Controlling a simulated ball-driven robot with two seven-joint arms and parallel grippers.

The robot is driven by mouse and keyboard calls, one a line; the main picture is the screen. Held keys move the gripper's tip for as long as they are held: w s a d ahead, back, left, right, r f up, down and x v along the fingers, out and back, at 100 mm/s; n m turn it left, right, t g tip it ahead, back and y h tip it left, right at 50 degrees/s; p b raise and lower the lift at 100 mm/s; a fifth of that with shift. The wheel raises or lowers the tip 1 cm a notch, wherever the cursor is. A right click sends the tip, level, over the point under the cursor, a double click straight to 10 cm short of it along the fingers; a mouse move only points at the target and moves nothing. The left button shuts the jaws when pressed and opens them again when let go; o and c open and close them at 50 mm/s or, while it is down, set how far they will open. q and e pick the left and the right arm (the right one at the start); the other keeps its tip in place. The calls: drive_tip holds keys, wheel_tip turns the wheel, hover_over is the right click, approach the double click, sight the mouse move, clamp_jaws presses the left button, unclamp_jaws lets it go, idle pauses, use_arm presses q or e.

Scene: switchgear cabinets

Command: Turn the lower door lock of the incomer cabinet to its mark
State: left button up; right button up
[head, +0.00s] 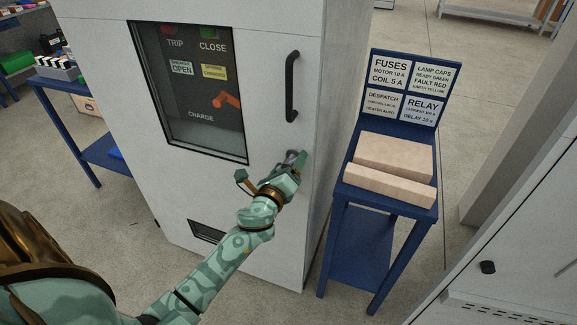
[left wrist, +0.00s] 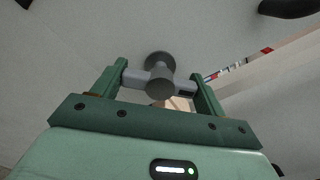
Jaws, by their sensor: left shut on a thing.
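The incomer cabinet's pale door (head: 180,185) faces me. Its lower lock (head: 291,156) is a small grey fitting low on the door's right side, below the long black handle (head: 291,87). My left gripper (head: 290,167) is at this lock and partly hides it. In the left wrist view, the lock shows as a grey round hub with a crossbar (left wrist: 159,78). The fingers of my left gripper (left wrist: 160,82) are on both ends of the crossbar, shut on it. I cannot make out the lock's mark. My right gripper is not in view.
A blue stand (head: 384,205) with a label board (head: 410,88) and two pale blocks (head: 393,157) stands close to the cabinet's right side. A blue bench (head: 95,143) stands at the left. Another pale cabinet (head: 510,245) is at the lower right. Floor shows between them.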

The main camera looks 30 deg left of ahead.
use_arm(q)
drive_tip(key=n, duration=0.4)
drive_tip(key=shift+r+n, duration=0.1)
drive_tip(key=shift+n, duration=0.2)
drive_tip(key=n+p, duration=0.1)
drive_tip(key=n, duration=0.3)
drive_tip(key=shift+n, duration=0.5)
drive_tip(key=o, duration=1)
drive_tip(key=shift+a, duration=0.1)
drive_tip(key=shift+s, duration=0.1)
